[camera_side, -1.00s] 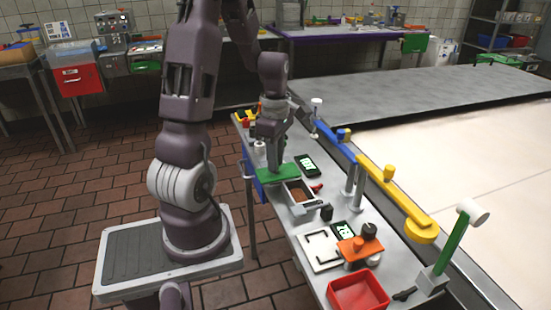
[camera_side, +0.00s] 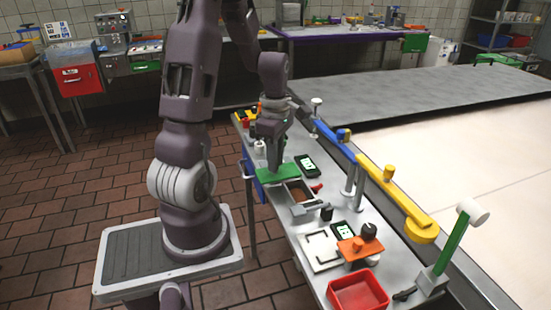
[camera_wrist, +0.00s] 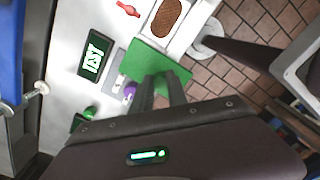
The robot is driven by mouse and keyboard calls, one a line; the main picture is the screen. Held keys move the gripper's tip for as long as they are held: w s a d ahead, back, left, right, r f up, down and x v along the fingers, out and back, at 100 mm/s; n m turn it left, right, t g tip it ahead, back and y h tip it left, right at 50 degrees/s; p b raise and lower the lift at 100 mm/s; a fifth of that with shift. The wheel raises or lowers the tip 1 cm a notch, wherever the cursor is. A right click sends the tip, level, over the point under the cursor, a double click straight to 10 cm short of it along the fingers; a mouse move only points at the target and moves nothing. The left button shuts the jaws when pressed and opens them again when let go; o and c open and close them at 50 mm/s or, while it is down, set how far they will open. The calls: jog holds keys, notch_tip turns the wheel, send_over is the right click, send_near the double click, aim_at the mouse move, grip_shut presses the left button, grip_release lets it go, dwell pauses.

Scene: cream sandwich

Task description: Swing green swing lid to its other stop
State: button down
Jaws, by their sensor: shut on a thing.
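The green swing lid (camera_side: 279,174) is a flat green plate beside the brown-filled container (camera_side: 301,194) on the narrow bench. The brown filling shows uncovered beyond the lid's edge. In the wrist view the lid (camera_wrist: 160,62) lies below the container (camera_wrist: 168,17) in the picture, apart from or only just at its rim. My gripper (camera_side: 274,167) points down at the lid. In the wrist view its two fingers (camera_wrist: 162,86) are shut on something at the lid. The part between the fingertips is hidden, so I cannot see exactly what they grip.
A black device with a green screen (camera_wrist: 94,56) lies beside the lid, with a red piece (camera_wrist: 128,8) farther on. A purple knob (camera_wrist: 129,90) is close to my fingers. A red bin (camera_side: 357,292) and an orange-topped fixture (camera_side: 360,247) stand at the bench's near end.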

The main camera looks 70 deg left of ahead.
jog(key=shift+d, duration=0.1)
dwell(0.3)
jog(key=d+n, duration=0.1)
jog(key=n, duration=0.1)
jog(key=d+n, duration=0.1)
jog(key=n, duration=0.1)
jog(key=shift+d+n, duration=0.15)
jog(key=shift+n, duration=0.25)
jog(key=n, duration=0.1)
jog(key=d+n, duration=0.1)
jog(key=n, duration=0.1)
jog(key=d+n, duration=0.1)
jog(key=shift+w+d+n, duration=0.15)
jog(key=shift+w+n, duration=0.15)
jog(key=n, duration=0.1)
jog(key=w+d+n, duration=0.1)
jog(key=n, duration=0.2)
jog(key=shift+w+d+n, duration=0.25)
jog(key=shift+d+n, duration=0.05)
jog(key=shift+d, duration=0.05)
jog(key=shift+w+d+n, duration=0.25)
jog(key=shift+w+n, duration=0.2)
jog(key=shift+n, duration=0.55)
jog(key=shift+w+d+n, duration=0.2)
jog(key=shift+w+n, duration=0.2)
jog(key=shift+n, duration=0.6)
jog(key=c, duration=1.3)
grip_release()
